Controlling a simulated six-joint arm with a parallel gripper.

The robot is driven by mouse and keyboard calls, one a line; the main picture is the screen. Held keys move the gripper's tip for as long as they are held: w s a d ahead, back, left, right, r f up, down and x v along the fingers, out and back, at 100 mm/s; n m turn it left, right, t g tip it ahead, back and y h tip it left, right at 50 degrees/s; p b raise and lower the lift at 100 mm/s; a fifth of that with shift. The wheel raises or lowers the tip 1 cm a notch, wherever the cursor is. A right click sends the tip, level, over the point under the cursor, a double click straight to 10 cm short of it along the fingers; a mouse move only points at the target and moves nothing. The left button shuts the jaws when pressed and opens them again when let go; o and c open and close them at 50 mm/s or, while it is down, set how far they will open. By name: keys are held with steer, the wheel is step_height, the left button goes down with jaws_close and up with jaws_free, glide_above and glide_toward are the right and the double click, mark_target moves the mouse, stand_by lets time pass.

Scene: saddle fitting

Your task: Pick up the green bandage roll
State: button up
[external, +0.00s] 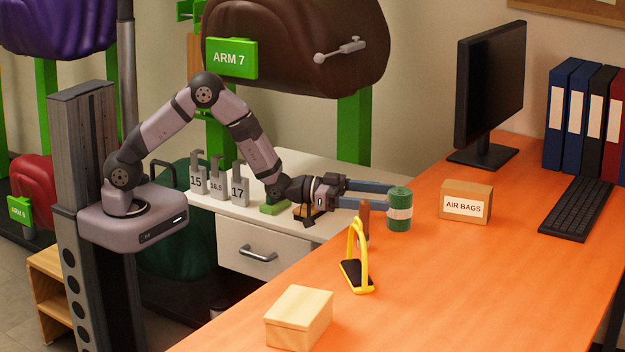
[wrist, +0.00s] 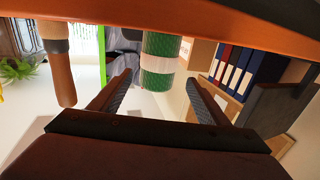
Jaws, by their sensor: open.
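The green bandage roll (external: 399,221) stands upright on the orange desk, with a pale band around its middle. It also shows in the wrist view (wrist: 158,78), centred between my fingers and hanging from the top, since the desk appears overhead there. My gripper (external: 388,197) is level and open, with its fingertips close to the roll on its left side. In the wrist view the two fingers of my gripper (wrist: 160,84) are spread wider than the roll. I cannot tell whether the tips reach past its near edge. Nothing is held.
A brown-handled tool (external: 364,225) stands just left of the roll, close to my fingers, and shows in the wrist view (wrist: 61,80). A yellow stirrup (external: 364,270) and a pale box (external: 299,318) are nearer the front. An AIR BAGS box (external: 466,203) is to the right.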

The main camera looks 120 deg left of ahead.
mark_target(400, 200)
steer(key=shift+d+x, duration=0.15)
steer(key=shift+x, duration=1.15)
steer(key=shift+d+x, duration=0.1)
steer(key=shift+x, duration=1.2)
steer(key=shift+w+f, duration=0.1)
steer(key=shift+f, duration=0.05)
steer(key=c, duration=1.1)
